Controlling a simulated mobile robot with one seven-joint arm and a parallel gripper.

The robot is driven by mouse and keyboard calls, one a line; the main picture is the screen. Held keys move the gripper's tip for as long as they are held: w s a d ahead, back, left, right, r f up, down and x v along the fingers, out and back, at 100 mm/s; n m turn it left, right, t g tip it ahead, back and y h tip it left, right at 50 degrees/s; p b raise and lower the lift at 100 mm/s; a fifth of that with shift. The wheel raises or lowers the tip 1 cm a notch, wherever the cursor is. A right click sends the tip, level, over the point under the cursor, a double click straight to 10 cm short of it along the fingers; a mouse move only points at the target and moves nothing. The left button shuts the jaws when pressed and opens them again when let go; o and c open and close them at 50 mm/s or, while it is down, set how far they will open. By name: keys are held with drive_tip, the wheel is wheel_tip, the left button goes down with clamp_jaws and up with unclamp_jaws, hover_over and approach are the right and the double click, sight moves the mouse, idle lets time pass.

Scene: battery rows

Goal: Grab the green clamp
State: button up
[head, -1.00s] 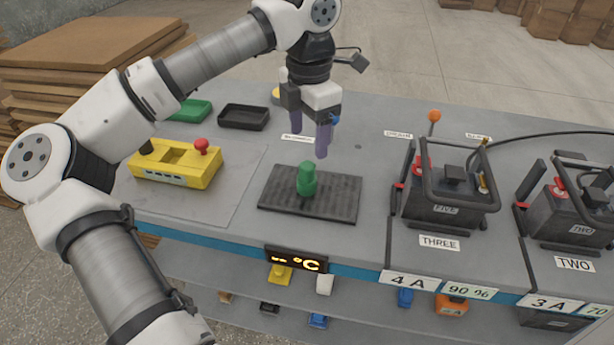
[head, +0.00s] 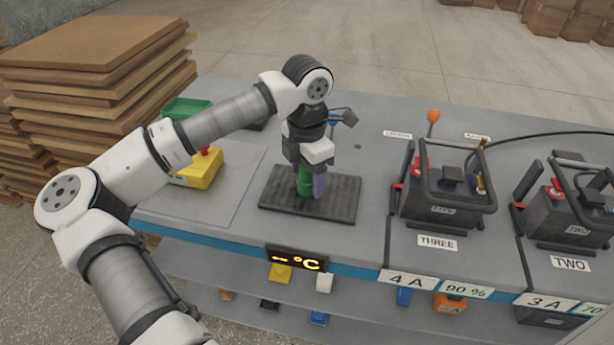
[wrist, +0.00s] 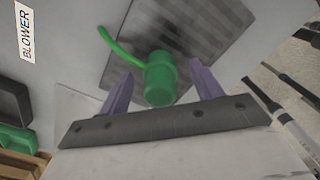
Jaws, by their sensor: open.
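The green clamp (head: 305,184) stands on a dark ribbed mat on the bench, partly hidden behind my gripper in the head view. In the wrist view the clamp (wrist: 160,78) shows a round green body with a thin curved green arm reaching to the upper left. My gripper (head: 312,190) is down at the clamp, pointing downward. In the wrist view my gripper (wrist: 163,88) is open, with one purple finger on each side of the clamp and gaps visible between them.
The dark mat (head: 335,206) lies under the clamp. A yellow box (head: 200,170) with a red knob stands to the left, partly behind my arm. A caged battery (head: 445,200) labelled THREE stands to the right. A display (head: 295,259) is on the bench's front edge.

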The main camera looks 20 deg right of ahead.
drive_tip(key=shift+c, duration=0.4)
drive_tip(key=c, duration=0.9)
drive_tip(key=shift+r, duration=0.1)
drive_tip(key=shift+c, duration=0.2)
